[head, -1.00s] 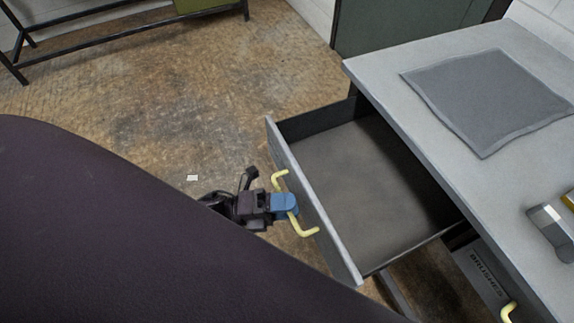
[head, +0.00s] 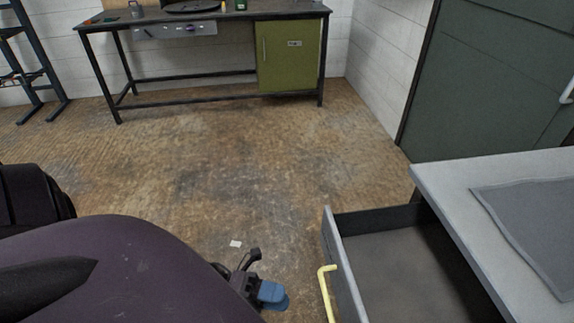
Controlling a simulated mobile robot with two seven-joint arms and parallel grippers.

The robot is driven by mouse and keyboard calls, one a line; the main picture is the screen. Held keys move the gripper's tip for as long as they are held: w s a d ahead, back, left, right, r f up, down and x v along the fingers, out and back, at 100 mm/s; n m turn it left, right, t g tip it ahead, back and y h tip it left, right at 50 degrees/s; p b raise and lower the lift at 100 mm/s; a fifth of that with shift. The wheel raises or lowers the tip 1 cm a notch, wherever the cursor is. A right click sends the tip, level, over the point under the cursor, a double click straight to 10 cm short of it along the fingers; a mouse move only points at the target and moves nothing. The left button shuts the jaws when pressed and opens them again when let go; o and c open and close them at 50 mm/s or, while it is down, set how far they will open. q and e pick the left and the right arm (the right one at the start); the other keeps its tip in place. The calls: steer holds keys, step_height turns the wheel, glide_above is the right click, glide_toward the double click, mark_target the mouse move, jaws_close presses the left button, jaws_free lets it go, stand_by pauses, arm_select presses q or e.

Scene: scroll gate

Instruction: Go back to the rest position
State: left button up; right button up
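My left gripper (head: 272,295), with blue fingertips, is low in the middle of the head view, over the floor. It is to the left of the yellow drawer handle (head: 327,293), with a gap between them. The fingers are seen nearly overlapping, so I cannot tell whether they are open or shut. Nothing shows in them. The drawer (head: 345,262) stands pulled out from the grey table, and the part of its inside in view is empty. My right gripper is not in view.
The grey table (head: 450,180) with a grey mat (head: 535,225) is at the right. A workbench (head: 225,15) with a green cabinet (head: 288,58) stands at the back. A dark green door (head: 490,90) is at the right. The floor (head: 230,160) between is clear except for a small white scrap (head: 235,243).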

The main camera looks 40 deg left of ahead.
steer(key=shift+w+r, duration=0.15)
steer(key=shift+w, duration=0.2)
arm_select(q)
steer(key=w+a+f+n+t+y, duration=0.35)
steer(key=w+n+y, duration=0.25)
steer(key=n+y, duration=0.75)
steer(key=s+r+n+g+y+p, duration=0.1)
steer(key=s+n+g+y+p, duration=0.2)
steer(key=s+n, duration=0.5)
steer(key=n+p, duration=0.1)
steer(key=n, duration=0.7)
steer(key=shift+d+y, duration=0.25)
steer(key=shift+y, duration=0.1)
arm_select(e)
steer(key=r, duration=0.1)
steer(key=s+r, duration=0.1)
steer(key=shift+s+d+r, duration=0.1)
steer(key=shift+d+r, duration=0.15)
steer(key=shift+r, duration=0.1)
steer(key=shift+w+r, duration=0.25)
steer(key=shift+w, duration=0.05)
